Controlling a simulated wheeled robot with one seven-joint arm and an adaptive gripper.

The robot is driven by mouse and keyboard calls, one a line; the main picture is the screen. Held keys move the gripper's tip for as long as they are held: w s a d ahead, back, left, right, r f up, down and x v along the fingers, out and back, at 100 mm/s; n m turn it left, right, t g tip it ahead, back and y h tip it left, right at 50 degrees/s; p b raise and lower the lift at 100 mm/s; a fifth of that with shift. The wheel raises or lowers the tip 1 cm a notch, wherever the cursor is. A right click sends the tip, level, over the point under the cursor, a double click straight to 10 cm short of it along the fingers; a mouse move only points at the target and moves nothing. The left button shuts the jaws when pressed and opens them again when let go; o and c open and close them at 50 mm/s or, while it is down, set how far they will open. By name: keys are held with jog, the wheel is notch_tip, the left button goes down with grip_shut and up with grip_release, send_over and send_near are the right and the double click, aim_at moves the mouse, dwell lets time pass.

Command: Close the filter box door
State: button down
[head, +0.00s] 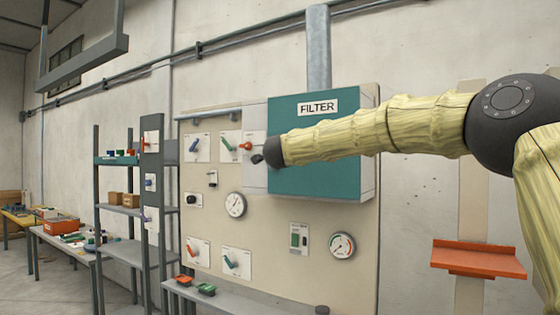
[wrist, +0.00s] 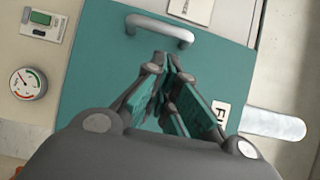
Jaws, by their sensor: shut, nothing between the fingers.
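The filter box (head: 368,150) is on the wall panel, with a teal door (head: 320,180) on its front and a FILTER label (head: 318,107) near the top. The door looks roughly in line with the box front; I cannot tell if a small gap stands. In the wrist view the teal door (wrist: 90,75) fills the middle, with a grey bar handle (wrist: 160,28) on it. My gripper (wrist: 167,62) is shut and empty, its fingertips just below the handle in the picture, not around it. In the head view my gripper (head: 258,159) shows small; my arm hides the handle.
Valve levers, including a red one (head: 245,145), and gauges (head: 235,204) sit on the beige panel around the box. A grey duct (head: 319,50) rises above it. An orange shelf (head: 478,260) juts out at lower right. A grey bench (head: 225,297) runs below.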

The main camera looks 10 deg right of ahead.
jog(key=s+a+b, duration=0.2)
jog(key=s, duration=0.4)
jog(key=shift+f+b, duration=0.3)
jog(key=shift+f, duration=0.05)
jog(key=shift+f, duration=0.1)
